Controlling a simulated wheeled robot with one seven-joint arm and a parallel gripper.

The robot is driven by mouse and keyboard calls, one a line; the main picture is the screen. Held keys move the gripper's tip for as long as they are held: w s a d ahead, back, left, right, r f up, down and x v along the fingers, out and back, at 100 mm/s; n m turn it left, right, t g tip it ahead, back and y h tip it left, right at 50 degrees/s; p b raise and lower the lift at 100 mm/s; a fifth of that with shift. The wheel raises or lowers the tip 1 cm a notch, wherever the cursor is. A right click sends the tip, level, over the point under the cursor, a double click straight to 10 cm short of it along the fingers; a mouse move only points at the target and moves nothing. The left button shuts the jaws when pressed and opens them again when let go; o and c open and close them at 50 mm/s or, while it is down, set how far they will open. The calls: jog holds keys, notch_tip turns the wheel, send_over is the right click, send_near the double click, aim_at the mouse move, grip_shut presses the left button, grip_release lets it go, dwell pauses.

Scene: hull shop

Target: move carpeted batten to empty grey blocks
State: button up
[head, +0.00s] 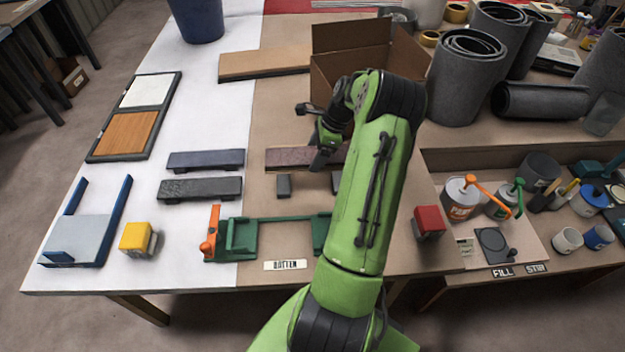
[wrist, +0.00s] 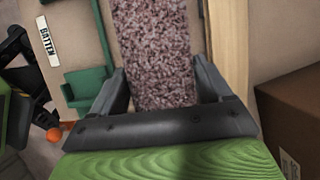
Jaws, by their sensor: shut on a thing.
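The carpeted batten (head: 285,157), a reddish-brown speckled strip, lies crosswise in the head view, behind a pair of grey blocks (head: 283,186). My gripper (head: 320,160) is over its right half and shut on it. In the wrist view the batten's mottled pile (wrist: 155,45) runs between the two fingers of my gripper (wrist: 165,80). The near grey blocks look bare on top; my arm partly hides the right one. I cannot tell whether the batten is raised or resting on something. Two other dark battens, one bluish (head: 205,160) and one charcoal (head: 200,188), sit on supports to the left.
A green fixture (head: 240,240) with an orange lever and a BATTEN label (head: 286,265) is at the front. An open cardboard box (head: 335,75) stands behind my gripper. A yellow block (head: 135,237) and red block (head: 428,220) are near the front edge.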

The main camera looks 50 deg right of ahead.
notch_tip(320, 180, down, 9)
jog(key=shift+a+f+b, duration=0.1)
jog(key=shift+f+b, duration=0.1)
jog(key=shift+b, duration=0.8)
jog(key=shift+r, duration=0.1)
jog(key=o, duration=1.1)
